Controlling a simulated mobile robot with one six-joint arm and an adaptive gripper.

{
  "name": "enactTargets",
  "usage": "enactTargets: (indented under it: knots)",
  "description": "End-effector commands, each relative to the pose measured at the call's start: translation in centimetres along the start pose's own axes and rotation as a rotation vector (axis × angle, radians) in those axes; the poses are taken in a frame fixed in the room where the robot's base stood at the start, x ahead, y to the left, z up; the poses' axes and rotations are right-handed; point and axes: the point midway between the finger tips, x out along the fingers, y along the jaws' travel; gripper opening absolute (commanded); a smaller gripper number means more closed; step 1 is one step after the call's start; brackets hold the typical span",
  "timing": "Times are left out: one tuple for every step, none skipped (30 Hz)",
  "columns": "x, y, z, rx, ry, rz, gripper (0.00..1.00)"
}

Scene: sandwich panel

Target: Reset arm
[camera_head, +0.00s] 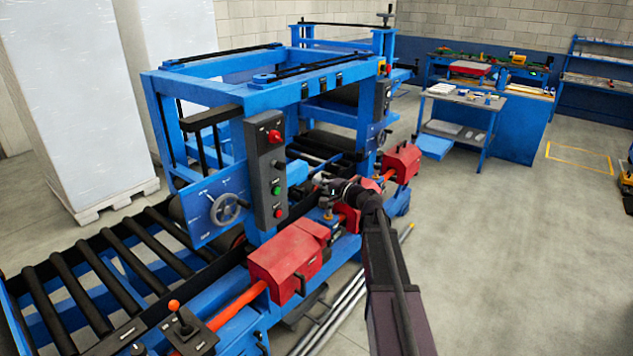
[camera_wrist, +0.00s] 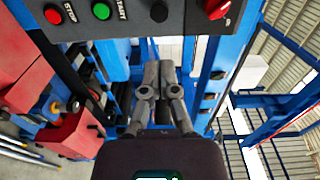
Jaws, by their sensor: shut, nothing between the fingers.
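My arm reaches in from the bottom right of the head view, and my gripper (camera_head: 327,186) is at its far end, in front of the blue machine (camera_head: 215,68). In the wrist view my gripper (camera_wrist: 159,68) has its two grey fingers together, with nothing between them. The machine's grey control panel (camera_head: 266,165) is to the left of my gripper in the head view. The panel (camera_wrist: 130,14) spans the top of the wrist view, with its red and green buttons and red knob. I cannot tell whether the gripper touches anything.
Red motor housings (camera_head: 287,262) line the near side of the machine. A handwheel (camera_head: 225,209) and a roller conveyor (camera_head: 95,278) are at the left. A small table (camera_head: 462,101) and workbench (camera_head: 525,127) stand at the back right. The floor (camera_head: 520,250) at the right is clear.

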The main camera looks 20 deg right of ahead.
Motion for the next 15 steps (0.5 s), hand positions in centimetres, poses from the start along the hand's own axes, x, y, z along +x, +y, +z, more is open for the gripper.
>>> enactTargets:
  knots:
    - [0.0,0.0,0.0,0.0,0.0,0.0,0.0]
    - [0.0,0.0,0.0,0.0,0.0,0.0,0.0]
    - [0.0,0.1,0.2,-0.003,-0.003,0.003,0.0]
    - [0.0,0.2,0.3,-0.006,-0.006,0.007,0.0]
    - [0.1,0.3,0.6,-0.01,-0.011,0.013,0.0]
    - [0.1,0.6,1.0,-0.018,-0.019,0.022,0.0]
    - [0.1,0.8,1.4,-0.025,-0.027,0.032,0.0]
    - [0.1,1.1,1.8,-0.035,-0.036,0.044,0.0]
    - [0.1,1.6,2.5,-0.049,-0.05,0.062,0.0]
    - [0.1,1.9,3.2,-0.062,-0.063,0.079,0.0]
    - [0.1,2.4,3.9,-0.077,-0.079,0.098,0.0]
    - [0.1,3.1,4.9,-0.098,-0.1,0.127,0.0]
    - [0.0,3.7,5.8,-0.116,-0.119,0.151,0.0]
    - [-0.1,4.3,6.6,-0.135,-0.139,0.176,0.0]
    - [-0.2,5.2,7.8,-0.161,-0.166,0.213,0.0]
